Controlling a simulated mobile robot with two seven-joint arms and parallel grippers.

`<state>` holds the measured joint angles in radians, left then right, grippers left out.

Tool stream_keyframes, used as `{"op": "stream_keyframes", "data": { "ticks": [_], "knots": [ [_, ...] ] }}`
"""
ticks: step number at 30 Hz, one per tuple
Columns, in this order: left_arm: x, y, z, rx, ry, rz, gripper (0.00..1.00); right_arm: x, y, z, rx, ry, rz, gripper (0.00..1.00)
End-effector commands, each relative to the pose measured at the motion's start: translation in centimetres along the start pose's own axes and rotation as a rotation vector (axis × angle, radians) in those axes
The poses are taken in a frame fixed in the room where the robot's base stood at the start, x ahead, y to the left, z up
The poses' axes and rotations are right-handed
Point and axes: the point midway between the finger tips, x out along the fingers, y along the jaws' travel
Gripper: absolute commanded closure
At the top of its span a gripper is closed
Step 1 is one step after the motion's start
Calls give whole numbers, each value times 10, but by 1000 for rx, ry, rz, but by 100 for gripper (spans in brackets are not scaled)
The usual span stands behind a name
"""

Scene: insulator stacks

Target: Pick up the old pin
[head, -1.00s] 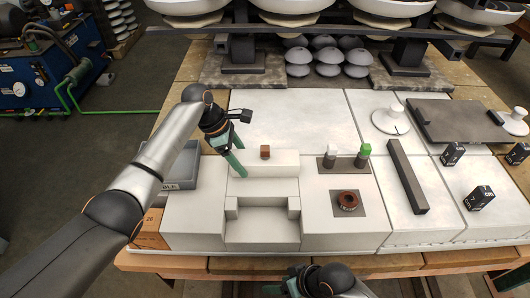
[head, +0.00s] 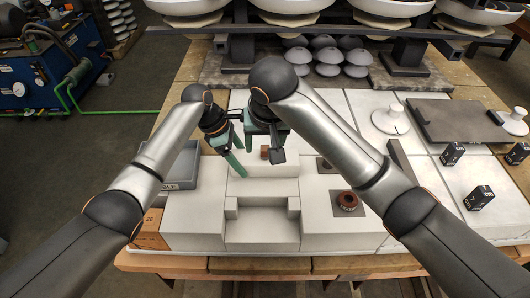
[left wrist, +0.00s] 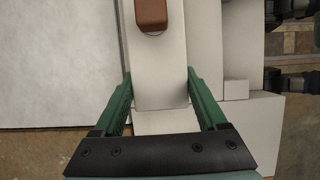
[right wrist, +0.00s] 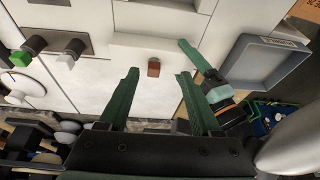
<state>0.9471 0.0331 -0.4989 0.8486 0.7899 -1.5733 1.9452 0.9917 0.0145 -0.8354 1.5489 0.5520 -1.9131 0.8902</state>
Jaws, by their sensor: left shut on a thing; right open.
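The old pin, which I take to be the small brown block (head: 264,153), stands on the raised white block (head: 262,168). It also shows at the top of the left wrist view (left wrist: 151,14) and in the right wrist view (right wrist: 153,68). My left gripper (head: 237,163) is shut on the white block near its left end; its fingers straddle the block in the left wrist view (left wrist: 158,74). My right gripper (head: 263,138) is open and empty just above and behind the pin. In the right wrist view, the pin shows just beyond the gap between its fingertips (right wrist: 158,74).
A grey tray (head: 186,168) lies left of the white block. White-topped (right wrist: 66,60) and green-topped (right wrist: 20,58) pins stand nearby, hidden by my right arm in the head view. Black marked blocks (head: 480,197) lie far right.

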Motion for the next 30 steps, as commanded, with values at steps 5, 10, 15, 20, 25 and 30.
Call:
{"op": "stream_keyframes", "data": {
  "ticks": [5, 10, 15, 20, 25, 30],
  "knots": [
    [0, 0, 0, 0, -1, 1, 92, -21, 2, -18, 43, 42, 53, 35],
    [0, 0, 0, 1, -1, 1, 92, -2, 5, -21, 53, 45, 64, 35],
    [0, 0, 0, 1, -1, 1, 92, 27, 6, -22, 52, 46, 62, 35],
    [0, 0, 0, 0, -1, 1, 92, 42, 7, -23, 51, 47, 61, 35],
    [0, 0, 0, 0, -1, 1, 92, 58, 8, -23, 51, 46, 61, 35],
    [0, 0, 0, 1, -1, 1, 92, 84, 8, -24, 51, 47, 61, 35]
  ]
}}
